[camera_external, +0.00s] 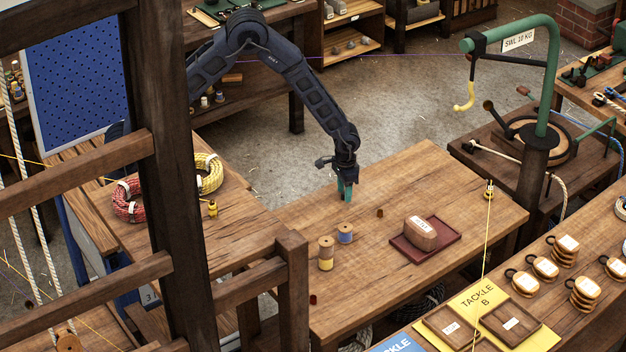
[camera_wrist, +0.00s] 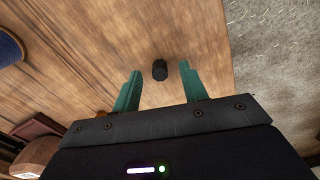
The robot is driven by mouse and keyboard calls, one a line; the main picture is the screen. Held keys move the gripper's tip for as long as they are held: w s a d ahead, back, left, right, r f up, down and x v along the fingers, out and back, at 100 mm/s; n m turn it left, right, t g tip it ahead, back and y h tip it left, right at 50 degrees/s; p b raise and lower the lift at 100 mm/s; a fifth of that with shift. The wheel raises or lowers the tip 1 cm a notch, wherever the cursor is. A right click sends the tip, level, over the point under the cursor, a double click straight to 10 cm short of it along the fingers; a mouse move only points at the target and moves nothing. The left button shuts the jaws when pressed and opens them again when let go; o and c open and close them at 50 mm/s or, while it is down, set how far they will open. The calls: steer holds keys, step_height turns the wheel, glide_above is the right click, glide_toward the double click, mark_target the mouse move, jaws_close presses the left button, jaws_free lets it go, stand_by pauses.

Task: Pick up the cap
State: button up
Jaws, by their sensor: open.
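A small dark cylinder (camera_wrist: 159,70), which looks like the cap, stands on the wooden table top in the wrist view. It lies in the gap between the two green fingertips of my gripper (camera_wrist: 160,75), with bare table on both sides of it. My gripper is open and holds nothing. In the external view my gripper (camera_external: 345,192) points down over the far side of the table, and I cannot make out the dark cylinder there. Whether the fingertips are level with it or above it, I cannot tell.
A small brown piece (camera_external: 380,212) lies on the table near a dark red tray (camera_external: 408,250) holding a labelled block (camera_external: 421,232). A blue spool (camera_external: 345,233) and a tan-and-yellow spool (camera_external: 326,253) stand nearer. A dark red piece (camera_external: 312,299) lies at the near left.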

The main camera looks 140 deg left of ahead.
jaws_close()
steer(key=shift+r, duration=0.15)
step_height(320, 180, up, 20)
stand_by(0.5)
